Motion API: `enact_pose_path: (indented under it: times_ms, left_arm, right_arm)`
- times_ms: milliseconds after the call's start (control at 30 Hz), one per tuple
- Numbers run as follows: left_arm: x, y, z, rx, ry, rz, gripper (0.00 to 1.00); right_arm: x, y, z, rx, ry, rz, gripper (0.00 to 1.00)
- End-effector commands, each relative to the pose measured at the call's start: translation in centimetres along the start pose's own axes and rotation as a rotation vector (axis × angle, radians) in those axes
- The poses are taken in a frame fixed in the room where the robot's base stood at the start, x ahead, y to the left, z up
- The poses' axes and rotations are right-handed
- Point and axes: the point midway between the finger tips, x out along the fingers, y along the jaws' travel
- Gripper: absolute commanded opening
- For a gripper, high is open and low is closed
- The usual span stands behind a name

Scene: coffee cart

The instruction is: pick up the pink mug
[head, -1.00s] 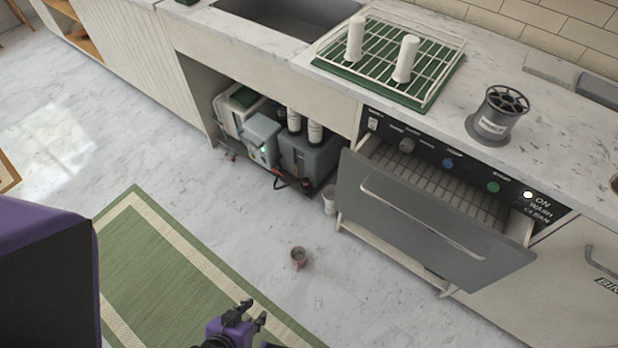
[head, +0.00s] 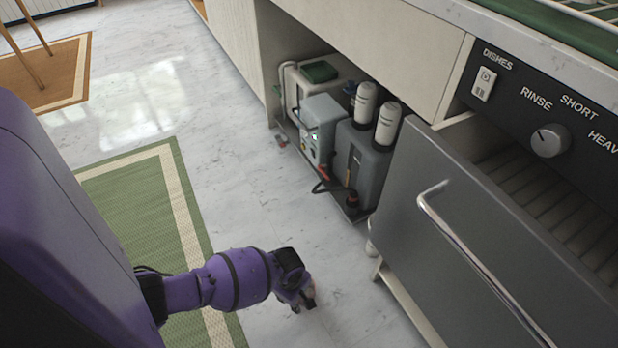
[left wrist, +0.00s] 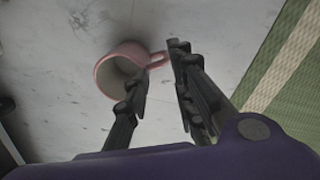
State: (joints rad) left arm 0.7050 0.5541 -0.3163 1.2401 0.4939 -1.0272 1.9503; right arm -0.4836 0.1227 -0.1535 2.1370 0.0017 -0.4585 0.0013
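The pink mug (left wrist: 122,53) is on the marble floor in the left wrist view, its dark opening facing the camera side and its handle pointing right. My left gripper (left wrist: 159,62) is open, with the two fingers apart and the handle lying between or just beyond their tips. I cannot tell whether either finger touches the mug. In the head view my left gripper (head: 305,299) is low over the floor, left of the open dishwasher drawer, and mostly hides the mug. My right gripper is in neither view.
The open grey dishwasher front (head: 450,230) with its bar handle juts out at the right. An open cabinet bay holds a grey tank (head: 362,165) and bottles. A green rug (head: 145,210) lies at the left.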

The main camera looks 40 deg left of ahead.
Motion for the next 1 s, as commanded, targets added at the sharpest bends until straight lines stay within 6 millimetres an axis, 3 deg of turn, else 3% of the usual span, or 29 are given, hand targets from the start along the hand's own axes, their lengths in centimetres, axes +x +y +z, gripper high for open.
enact_pose_path:
  times_ms: [33, 200, 567, 767, 867, 1000]
  left_arm:
    - [1.3, 0.9, -0.4, -0.035, 0.009, -0.009, 0.23]
    - [2.1, 2.6, -0.8, -0.108, 0.020, -0.017, 0.23]
    - [5.2, 2.7, -0.8, -0.112, 0.021, -0.015, 0.23]
    - [8.0, 2.6, -0.4, -0.111, 0.021, -0.017, 0.23]
    - [9.2, 2.7, -0.5, -0.111, 0.021, -0.016, 0.23]
    - [9.4, 2.7, -0.5, -0.111, 0.020, -0.013, 0.23]
  right_arm:
    - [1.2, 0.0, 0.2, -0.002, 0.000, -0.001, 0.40]
    - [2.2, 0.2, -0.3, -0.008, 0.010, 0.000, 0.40]
    - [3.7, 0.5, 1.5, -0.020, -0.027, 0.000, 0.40]
    - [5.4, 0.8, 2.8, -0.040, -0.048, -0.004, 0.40]
    - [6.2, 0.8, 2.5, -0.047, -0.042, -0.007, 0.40]
    - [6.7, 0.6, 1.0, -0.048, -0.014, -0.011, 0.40]
